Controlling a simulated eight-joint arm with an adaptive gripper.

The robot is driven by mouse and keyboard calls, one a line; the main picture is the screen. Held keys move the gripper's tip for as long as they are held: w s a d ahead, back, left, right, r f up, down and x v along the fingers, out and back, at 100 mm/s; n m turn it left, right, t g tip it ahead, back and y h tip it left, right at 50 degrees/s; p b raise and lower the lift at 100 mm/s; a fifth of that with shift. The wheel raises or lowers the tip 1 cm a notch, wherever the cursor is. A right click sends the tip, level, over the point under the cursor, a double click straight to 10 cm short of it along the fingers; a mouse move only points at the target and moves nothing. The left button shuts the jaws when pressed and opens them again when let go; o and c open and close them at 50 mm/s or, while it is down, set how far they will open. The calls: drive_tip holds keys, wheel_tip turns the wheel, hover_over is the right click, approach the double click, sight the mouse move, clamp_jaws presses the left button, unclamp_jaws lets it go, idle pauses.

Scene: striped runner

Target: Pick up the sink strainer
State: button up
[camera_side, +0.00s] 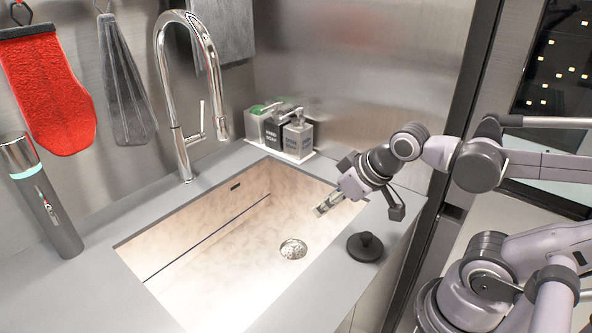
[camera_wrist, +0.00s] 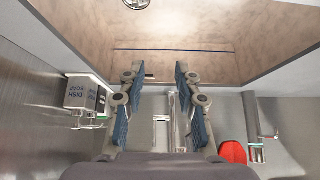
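A black round disc with a raised knob (camera_side: 365,246), which looks like the sink strainer or a plug, lies on the grey counter at the right front of the sink. A perforated metal drain fitting (camera_side: 293,248) sits in the sink floor; it also shows at the top edge of the wrist view (camera_wrist: 137,4). I cannot tell for certain which one is the strainer. My gripper (camera_side: 328,204) is above the sink's right edge, up and left of the black disc and apart from both. In the wrist view my gripper (camera_wrist: 156,72) is open, with nothing between its fingers. The black disc is not in the wrist view.
The pale sink basin (camera_side: 205,262) is empty apart from the drain. A chrome faucet (camera_side: 180,130) stands behind it. Soap bottles (camera_side: 297,135) stand on a white tray in the back corner. A grey cylinder (camera_side: 45,205) stands at left. A red mitt (camera_side: 50,95) hangs on the wall.

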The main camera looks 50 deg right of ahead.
drive_tip(key=m+g+h, duration=0.1)
drive_tip(key=m+g, duration=0.7)
drive_tip(key=m, duration=1.5)
hover_over(294, 242)
drive_tip(key=a, duration=0.1)
drive_tip(key=f, duration=2.3)
drive_tip(key=shift+w, duration=0.3)
drive_tip(key=shift+s+d+f, duration=0.1)
drive_tip(key=shift+d+f, duration=0.05)
drive_tip(key=shift+f, duration=0.8)
drive_tip(key=shift+s+d+f, duration=0.1)
drive_tip(key=shift+f, duration=0.85)
drive_tip(key=shift+s+d+f, duration=0.1)
drive_tip(key=shift+d+f, duration=0.05)
drive_tip(key=shift+f, duration=0.8)
clamp_jaws()
